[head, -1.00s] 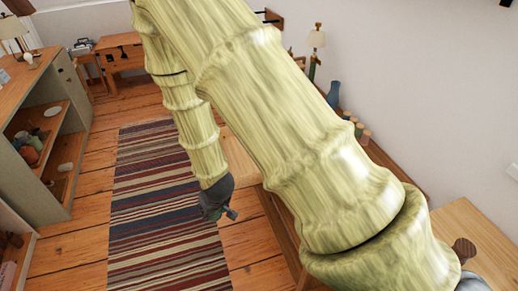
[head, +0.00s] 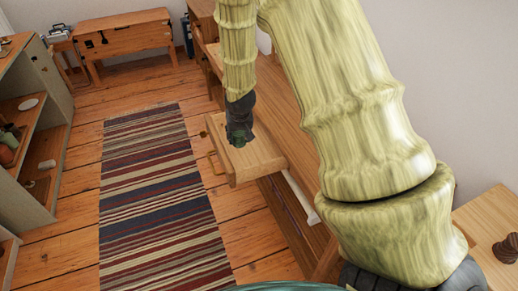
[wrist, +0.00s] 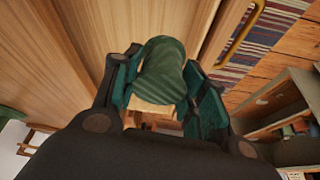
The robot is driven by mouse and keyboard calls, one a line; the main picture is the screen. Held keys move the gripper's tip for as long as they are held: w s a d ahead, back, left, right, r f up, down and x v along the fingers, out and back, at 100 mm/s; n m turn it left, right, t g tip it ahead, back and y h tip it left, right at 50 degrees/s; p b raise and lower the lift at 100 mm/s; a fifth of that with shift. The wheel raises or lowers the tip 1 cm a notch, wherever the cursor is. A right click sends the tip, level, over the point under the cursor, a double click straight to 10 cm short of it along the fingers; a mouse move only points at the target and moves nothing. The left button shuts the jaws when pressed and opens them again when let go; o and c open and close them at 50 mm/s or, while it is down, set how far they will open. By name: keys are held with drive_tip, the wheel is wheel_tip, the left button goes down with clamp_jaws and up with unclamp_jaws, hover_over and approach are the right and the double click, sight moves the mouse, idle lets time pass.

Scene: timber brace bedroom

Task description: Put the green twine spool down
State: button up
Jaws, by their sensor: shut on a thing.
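My gripper (head: 238,136) hangs at the end of my arm, over a pale wooden drawer-like piece (head: 243,162) that juts from the long wooden furniture. In the wrist view my gripper (wrist: 163,92) is shut on the green twine spool (wrist: 163,65), with a dark green finger on each side. A pale wooden end of the spool shows below the twine. In the head view the spool is mostly hidden by my gripper. I cannot tell whether the spool touches the wood beneath it.
A brass handle (wrist: 240,32) is on the drawer-like piece's outer side. A striped rug (head: 155,190) lies on the plank floor to the left. An open shelf unit (head: 50,115) stands at far left, and a wooden desk (head: 122,36) at the back.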

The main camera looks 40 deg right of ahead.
drive_tip(key=m, duration=0.1)
hover_over(251, 152)
drive_tip(key=s+a, duration=0.1)
drive_tip(key=s, duration=0.1)
drive_tip(key=shift+h, duration=0.3)
drive_tip(key=shift+w+f+b, duration=0.2)
drive_tip(key=shift+f+b, duration=0.15)
drive_tip(key=shift+f, duration=4.35)
drive_tip(key=shift+f, duration=0.15)
drive_tip(key=o, duration=1)
drive_tip(key=shift+r, duration=0.2)
drive_tip(key=shift+v, duration=5.95)
